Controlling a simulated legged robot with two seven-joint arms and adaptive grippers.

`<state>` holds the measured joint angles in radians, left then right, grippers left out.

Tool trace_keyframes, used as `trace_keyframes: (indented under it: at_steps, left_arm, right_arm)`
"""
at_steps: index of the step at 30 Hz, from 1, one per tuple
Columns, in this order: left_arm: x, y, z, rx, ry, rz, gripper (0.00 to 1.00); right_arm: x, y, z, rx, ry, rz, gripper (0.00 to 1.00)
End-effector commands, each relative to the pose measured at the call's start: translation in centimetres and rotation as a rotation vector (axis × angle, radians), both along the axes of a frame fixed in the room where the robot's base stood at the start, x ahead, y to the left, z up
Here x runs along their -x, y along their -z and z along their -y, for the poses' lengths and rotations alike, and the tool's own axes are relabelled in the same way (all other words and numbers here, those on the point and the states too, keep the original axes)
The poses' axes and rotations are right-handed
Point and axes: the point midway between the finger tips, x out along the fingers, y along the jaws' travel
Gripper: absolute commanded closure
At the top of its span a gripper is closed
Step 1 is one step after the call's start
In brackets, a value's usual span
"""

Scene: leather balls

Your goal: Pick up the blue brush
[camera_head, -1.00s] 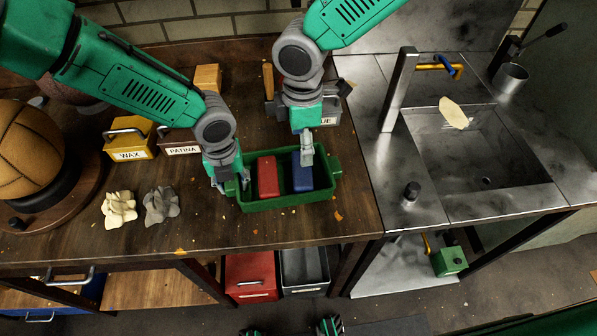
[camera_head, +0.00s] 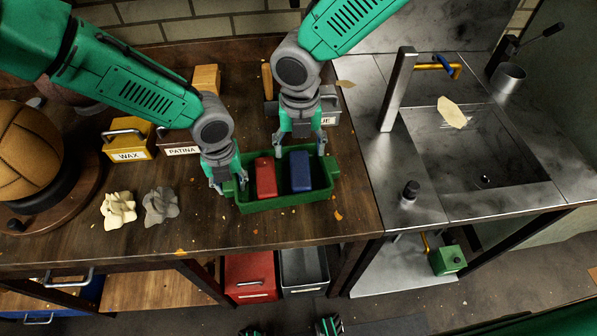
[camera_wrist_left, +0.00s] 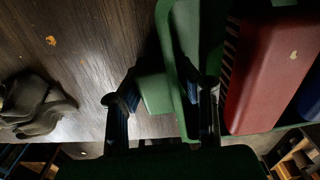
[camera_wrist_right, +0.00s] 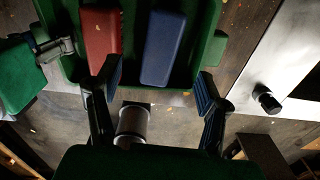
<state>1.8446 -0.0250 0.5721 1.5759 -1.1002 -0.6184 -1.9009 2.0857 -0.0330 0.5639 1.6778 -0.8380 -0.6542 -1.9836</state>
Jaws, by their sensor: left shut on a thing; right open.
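The blue brush (camera_head: 301,172) lies in the right part of the green tray (camera_head: 285,203), to the right of a red brush (camera_head: 265,178). It also shows in the right wrist view (camera_wrist_right: 163,48). My right gripper (camera_head: 300,148) is open above the far end of the blue brush, one finger to each side, and holds nothing. In the right wrist view the fingers (camera_wrist_right: 158,88) are spread wide below the brush. My left gripper (camera_head: 227,183) is shut on the handle at the tray's left end. This handle (camera_wrist_left: 157,92) shows between its fingers in the left wrist view.
Two crumpled cloths (camera_head: 140,206) lie left of the tray. The yellow WAX box (camera_head: 128,142), the PATINA box (camera_head: 180,142) and a grey box (camera_head: 329,106) stand behind. A sink counter (camera_head: 430,195) adjoins on the right. The table's front edge is close to the tray.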

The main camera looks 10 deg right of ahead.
Motion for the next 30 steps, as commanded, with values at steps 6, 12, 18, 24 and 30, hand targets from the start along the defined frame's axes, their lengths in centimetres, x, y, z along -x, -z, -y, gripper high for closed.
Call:
trace_keyframes:
  at_steps: [6,12,18,24,30]
  left_arm:
    - [0.0,0.0,0.1,0.001,0.001,0.0,1.0]
    - [0.0,-0.1,0.1,0.001,0.001,0.001,1.0]
    - [0.0,0.0,0.1,0.001,0.001,0.001,1.0]
    - [0.0,-0.1,0.1,0.001,0.0,0.001,1.0]
    - [0.0,-0.1,0.1,0.001,0.0,0.001,1.0]
  right_arm:
    - [0.1,3.6,0.0,0.001,0.001,-0.001,0.37]
    - [0.1,5.0,-0.1,0.0,0.002,0.0,0.37]
    - [0.4,8.0,-0.3,0.0,0.002,-0.001,0.37]
    - [0.3,9.6,-0.2,0.001,0.003,0.001,0.37]
    - [0.3,9.6,-0.2,0.0,0.003,0.001,0.37]
